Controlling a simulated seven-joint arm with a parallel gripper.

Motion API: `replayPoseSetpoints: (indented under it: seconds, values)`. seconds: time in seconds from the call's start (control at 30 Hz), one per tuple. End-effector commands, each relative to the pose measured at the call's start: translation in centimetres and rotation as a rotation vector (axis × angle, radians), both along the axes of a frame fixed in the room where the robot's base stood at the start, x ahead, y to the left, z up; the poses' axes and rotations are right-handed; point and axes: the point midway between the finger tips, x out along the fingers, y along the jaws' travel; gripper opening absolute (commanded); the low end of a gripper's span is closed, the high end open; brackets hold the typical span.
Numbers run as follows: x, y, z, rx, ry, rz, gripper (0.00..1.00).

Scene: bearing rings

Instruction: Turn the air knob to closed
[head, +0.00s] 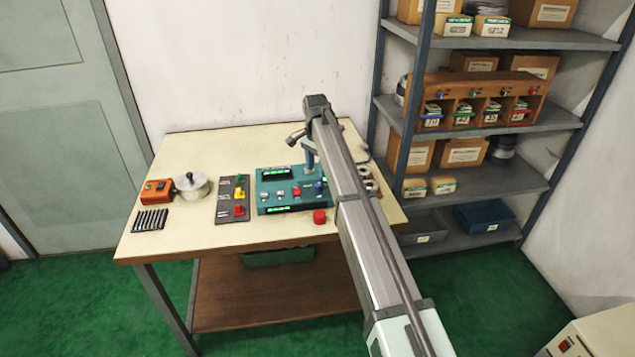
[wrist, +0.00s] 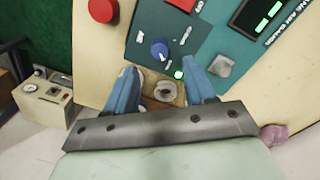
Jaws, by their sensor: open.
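The teal control panel (head: 265,203) stands on the table. Its blue knob (head: 318,187) is close to the left of my arm and also shows in the wrist view (wrist: 159,49), with small white marks around it. The marks are too small to read, so I cannot tell its setting. A green lamp (wrist: 178,75) is lit beside the knob. My gripper (wrist: 162,90) is open and empty, its two blue fingers apart. The knob lies beyond the fingertips in the wrist view, with no contact visible. In the head view my arm hides most of the gripper.
A red push button (head: 319,216) sits at the panel's front right. Left of the panel are a dark switch board (head: 232,200), a metal pot (head: 191,186) and an orange box (head: 157,192). A metal ring (wrist: 166,91) shows between my fingers. A shelf rack (head: 490,140) stands right of the table.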

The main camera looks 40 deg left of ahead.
Motion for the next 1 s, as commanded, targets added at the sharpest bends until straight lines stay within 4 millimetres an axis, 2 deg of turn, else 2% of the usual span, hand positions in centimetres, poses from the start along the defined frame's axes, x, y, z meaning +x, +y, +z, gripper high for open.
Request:
replayPoseSetpoints:
  seconds: [0.1, 0.4, 0.87, 1.0]
  values:
    - [0.0, -0.1, -2.2, -0.001, 0.001, 0.0, 0.54]
    - [0.0, -0.2, -5.7, 0.0, 0.0, 0.0, 0.54]
    - [0.0, -0.2, -6.5, 0.001, -0.001, 0.0, 0.54]
    - [0.0, -0.2, -6.5, 0.001, 0.0, 0.001, 0.41]
